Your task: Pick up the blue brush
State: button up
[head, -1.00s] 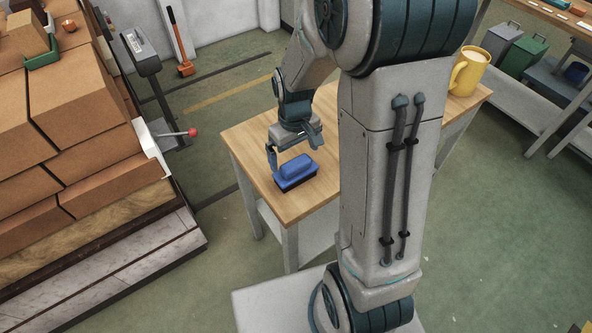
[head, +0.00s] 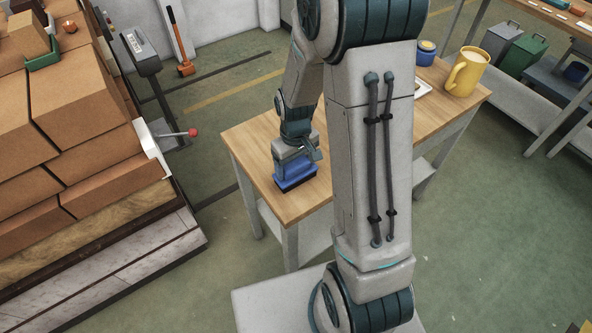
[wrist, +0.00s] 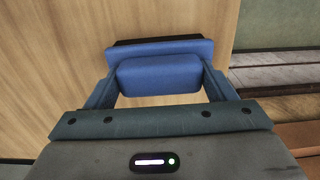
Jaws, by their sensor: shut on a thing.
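The blue brush (head: 296,179) rests on the wooden table (head: 250,150) near its left end, with its dark bristle side down. In the wrist view the brush (wrist: 160,75) lies between my two fingers, its raised blue grip toward me. My gripper (head: 294,163) is above the brush, pointing down, with its fingers closed against the sides of the grip. It also shows in the wrist view (wrist: 160,84). The far side of the brush is partly hidden by my gripper in the head view.
A yellow mug (head: 466,72), a small blue-and-yellow container (head: 426,53) and a white tray (head: 422,88) stand toward the table's right end. Bare tabletop lies around the brush.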

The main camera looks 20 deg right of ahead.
aim_at(295, 162)
jog(key=shift+r, duration=0.15)
jog(key=shift+w+r, duration=0.1)
jog(key=shift+r, duration=0.45)
notch_tip(295, 162, up, 3)
jog(key=shift+f, duration=0.1)
jog(key=s+r+b, duration=0.1)
jog(key=s+r, duration=0.5)
jog(key=s, duration=0.5)
jog(key=shift+s+d+r, duration=0.2)
jog(key=shift+s+r, duration=0.2)
jog(key=o, duration=0.5)
jog(key=c, duration=0.3)
